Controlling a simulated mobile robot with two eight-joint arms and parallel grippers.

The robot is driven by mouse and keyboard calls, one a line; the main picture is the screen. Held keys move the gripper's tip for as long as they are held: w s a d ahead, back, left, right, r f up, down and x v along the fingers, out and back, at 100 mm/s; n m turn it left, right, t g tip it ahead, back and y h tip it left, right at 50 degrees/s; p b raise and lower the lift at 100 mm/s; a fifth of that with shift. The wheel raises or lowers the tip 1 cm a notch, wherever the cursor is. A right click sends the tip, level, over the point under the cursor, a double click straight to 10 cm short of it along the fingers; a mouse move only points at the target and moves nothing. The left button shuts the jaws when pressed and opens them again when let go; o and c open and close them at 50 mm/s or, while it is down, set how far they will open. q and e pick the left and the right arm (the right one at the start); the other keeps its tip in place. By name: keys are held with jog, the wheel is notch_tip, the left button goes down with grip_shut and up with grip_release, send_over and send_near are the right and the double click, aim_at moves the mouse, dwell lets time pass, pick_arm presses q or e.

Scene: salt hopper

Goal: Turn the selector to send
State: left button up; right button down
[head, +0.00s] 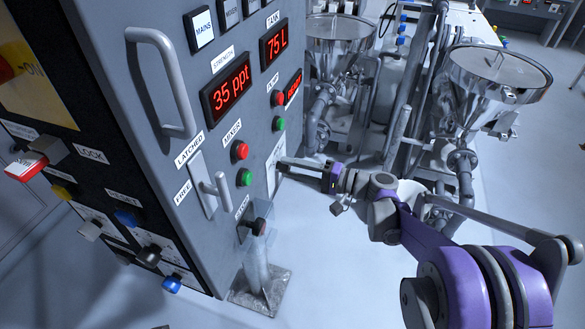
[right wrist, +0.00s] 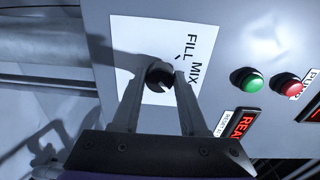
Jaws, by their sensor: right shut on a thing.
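The selector is a dark round knob (right wrist: 158,72) on a white plate (right wrist: 125,35) in the right wrist view. The plate reads FILL and MIX, with a short black mark by the words; no SEND label shows, and part of the plate is behind my fingers. My right gripper (right wrist: 160,80) is shut on the knob, one finger on each side. In the head view the right gripper (head: 284,166) reaches the cabinet face at the white plate (head: 275,152), and the knob is hidden there. My left gripper is not in view.
The grey cabinet (head: 185,95) has red and green pump buttons (head: 279,123) just above the plate and mixer buttons (head: 243,178) to its left. A clear-covered control (head: 258,228) stands below. Steel hoppers (head: 490,80) stand behind my right arm. Floor below the arm is clear.

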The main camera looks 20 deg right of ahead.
dwell(0.4)
jog(key=shift+c, duration=2.2)
grip_release()
jog(key=v, duration=1)
jog(key=shift+s+d, duration=0.2)
jog(key=shift+d, duration=0.15)
